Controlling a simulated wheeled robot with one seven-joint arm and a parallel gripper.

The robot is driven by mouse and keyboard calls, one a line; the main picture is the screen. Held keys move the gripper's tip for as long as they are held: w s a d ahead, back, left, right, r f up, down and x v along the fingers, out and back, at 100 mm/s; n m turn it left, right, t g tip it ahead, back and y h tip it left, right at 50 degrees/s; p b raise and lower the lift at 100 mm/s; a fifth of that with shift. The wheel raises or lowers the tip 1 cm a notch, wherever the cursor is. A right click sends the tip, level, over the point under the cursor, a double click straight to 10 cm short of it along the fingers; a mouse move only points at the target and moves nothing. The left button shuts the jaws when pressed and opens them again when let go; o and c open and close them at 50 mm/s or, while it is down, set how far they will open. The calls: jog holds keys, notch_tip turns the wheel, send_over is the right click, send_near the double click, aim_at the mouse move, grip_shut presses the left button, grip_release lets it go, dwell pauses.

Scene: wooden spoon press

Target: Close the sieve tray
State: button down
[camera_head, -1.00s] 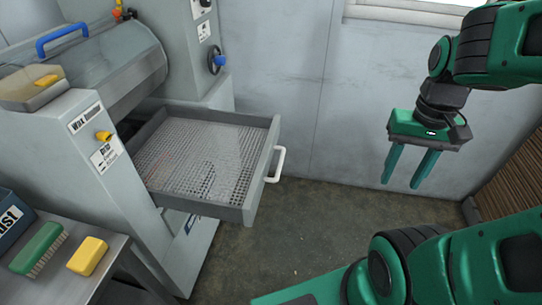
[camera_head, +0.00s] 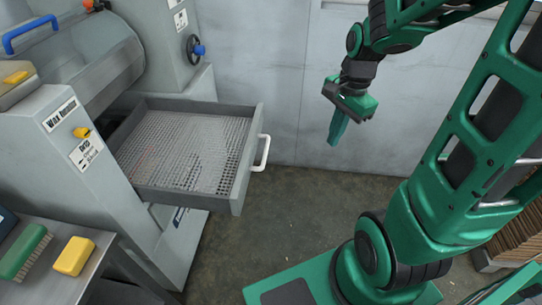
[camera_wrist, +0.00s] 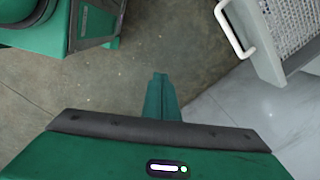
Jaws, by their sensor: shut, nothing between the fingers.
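The sieve tray (camera_head: 187,160) is a grey drawer with a mesh floor, pulled out to the right from the grey machine. Its white handle (camera_head: 261,153) is on the front panel at the right end. In the wrist view the handle (camera_wrist: 234,29) and part of the tray (camera_wrist: 268,40) show at the upper right. My gripper (camera_head: 336,139) hangs in the air to the right of the handle, clear of it, with its fingers pointing down. The fingers are shut together and empty, as the wrist view also shows (camera_wrist: 160,80).
The grey machine (camera_head: 70,125) stands at the left with a yellow knob (camera_head: 82,132) and a blue handwheel (camera_head: 198,50). A metal table (camera_head: 75,285) at lower left holds a green brush (camera_head: 24,252) and a yellow block (camera_head: 74,256).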

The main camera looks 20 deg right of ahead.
jog(key=w+a+f+m+y, duration=0.1)
jog(key=w+a+f+m, duration=0.7)
jog(key=w+a+f, duration=0.4)
jog(key=shift+w+f+t+y, duration=0.3)
jog(key=shift+w+f+y, duration=0.15)
jog(key=shift+f, duration=1.3)
